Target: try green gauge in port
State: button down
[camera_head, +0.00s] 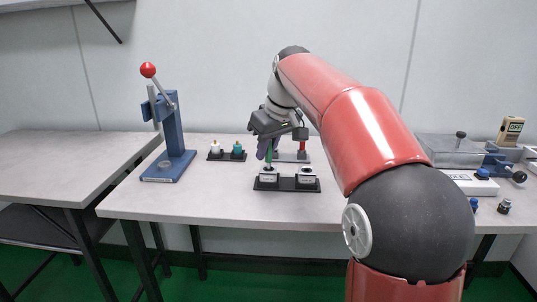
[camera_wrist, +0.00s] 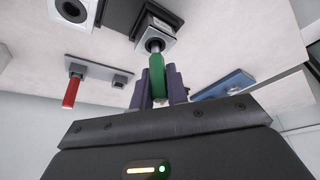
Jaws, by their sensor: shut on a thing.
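My gripper (camera_head: 267,152) is shut on the green gauge (camera_wrist: 160,65), which also shows as a thin green strip in the head view (camera_head: 269,154). The gauge points down, its metal tip at the mouth of the left port block (camera_head: 268,176); this block also shows in the wrist view (camera_wrist: 152,24). I cannot tell how deep the tip sits. The right port block (camera_head: 306,175) has an open hole and shows in the wrist view (camera_wrist: 72,10). A red gauge (camera_head: 302,146) stands in a grey rack (camera_head: 288,157) behind, also in the wrist view (camera_wrist: 71,91).
A blue lever press (camera_head: 172,140) with a red knob stands at the left. A black stand (camera_head: 227,157) with a white and a teal piece is behind. Boxes, a blue vise (camera_head: 498,165) and small knobs lie at the right. Table is clear front left.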

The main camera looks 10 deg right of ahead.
jog(key=shift+r+p, duration=1.5)
jog(key=shift+r, duration=1.15)
